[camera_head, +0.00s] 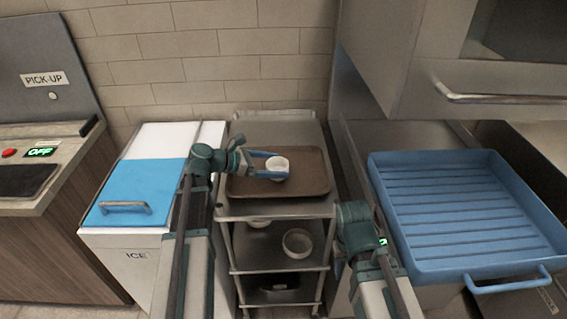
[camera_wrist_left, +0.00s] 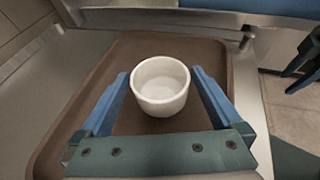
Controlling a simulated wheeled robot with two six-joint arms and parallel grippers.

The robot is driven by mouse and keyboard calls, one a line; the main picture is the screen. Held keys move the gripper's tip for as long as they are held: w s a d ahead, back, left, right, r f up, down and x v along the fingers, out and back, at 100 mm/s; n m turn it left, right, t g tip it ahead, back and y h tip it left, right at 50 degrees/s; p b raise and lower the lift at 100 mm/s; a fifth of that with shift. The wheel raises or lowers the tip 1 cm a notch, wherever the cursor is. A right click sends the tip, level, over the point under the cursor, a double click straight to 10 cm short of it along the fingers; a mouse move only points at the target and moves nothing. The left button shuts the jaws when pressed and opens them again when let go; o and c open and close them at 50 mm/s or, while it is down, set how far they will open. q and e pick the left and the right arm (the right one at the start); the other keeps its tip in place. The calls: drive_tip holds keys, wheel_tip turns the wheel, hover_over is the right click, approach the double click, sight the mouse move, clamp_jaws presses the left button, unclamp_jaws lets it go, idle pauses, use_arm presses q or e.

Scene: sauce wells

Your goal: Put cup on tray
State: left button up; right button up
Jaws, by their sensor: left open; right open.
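A white cup (camera_head: 277,168) stands upright on the brown tray (camera_head: 310,179), which lies on the top shelf of a metal cart. My left gripper (camera_head: 270,166) is over the tray with its blue fingers on either side of the cup. In the left wrist view the cup (camera_wrist_left: 160,86) sits between the open fingers of my left gripper (camera_wrist_left: 163,95), with a gap visible on both sides. The tray (camera_wrist_left: 85,88) is under it. My right arm (camera_head: 359,229) shows at the lower right of the cart; its fingertips cannot be made out.
An ice chest (camera_head: 140,187) with a blue lid stands to the left. A blue ribbed basket (camera_head: 465,210) is to the right. The tray's right side is clear.

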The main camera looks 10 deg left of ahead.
use_arm(q)
drive_tip(key=p+v, duration=0.2)
drive_tip(key=v, duration=0.6)
drive_tip(key=shift+s+a, duration=0.1)
drive_tip(key=shift+s, duration=0.05)
use_arm(e)
wheel_tip(320, 180, up, 3)
drive_tip(key=shift+r, duration=0.1)
drive_tip(key=shift+s, duration=0.1)
